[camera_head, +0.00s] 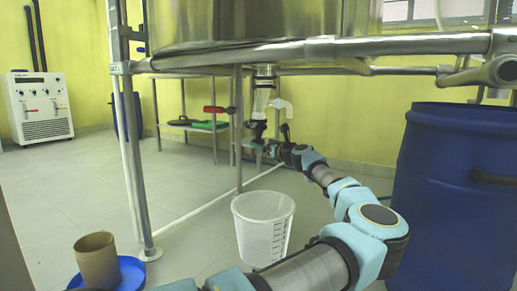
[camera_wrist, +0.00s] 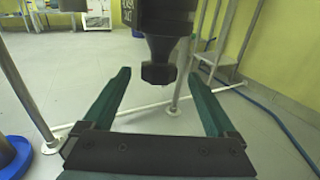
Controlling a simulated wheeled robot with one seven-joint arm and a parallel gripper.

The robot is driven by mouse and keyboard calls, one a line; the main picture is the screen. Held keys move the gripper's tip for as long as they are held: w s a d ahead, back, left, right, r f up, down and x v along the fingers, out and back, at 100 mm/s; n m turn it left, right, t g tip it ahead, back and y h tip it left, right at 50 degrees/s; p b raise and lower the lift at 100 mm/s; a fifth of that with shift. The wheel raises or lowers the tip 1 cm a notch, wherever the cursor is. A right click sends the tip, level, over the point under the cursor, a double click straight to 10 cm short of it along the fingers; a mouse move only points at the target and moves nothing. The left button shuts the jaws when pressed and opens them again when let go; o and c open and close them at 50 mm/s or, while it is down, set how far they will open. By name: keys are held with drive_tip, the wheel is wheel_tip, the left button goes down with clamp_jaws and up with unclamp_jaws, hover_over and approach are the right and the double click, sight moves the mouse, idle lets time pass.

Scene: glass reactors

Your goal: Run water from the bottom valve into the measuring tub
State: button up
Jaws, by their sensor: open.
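The bottom valve (camera_head: 262,95) hangs under the large vessel in the head view, with a clear body, a white side piece and dark parts at its lower end. The translucent measuring tub (camera_head: 262,225), with dark graduation marks, stands on the floor below it. My gripper (camera_head: 266,147) is raised at the valve's lower end, above the tub. In the wrist view my gripper (camera_wrist: 158,80) is open, its green fingers on either side of a black knob-like part (camera_wrist: 160,72). The knob appears apart from both fingers. The tub is not seen in the wrist view.
A blue drum (camera_head: 455,200) stands close at the right. A brown beaker (camera_head: 97,262) stands on a blue base at lower left. A metal frame leg (camera_head: 135,150) stands left of the tub. A blue hose (camera_wrist: 275,118) lies on the floor at right in the wrist view.

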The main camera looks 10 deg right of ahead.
sight(262, 142)
drive_tip(key=shift+b+x, duration=0.75)
drive_tip(key=shift+x, duration=1.35)
drive_tip(key=shift+c, duration=0.3)
drive_tip(key=c, duration=1.3)
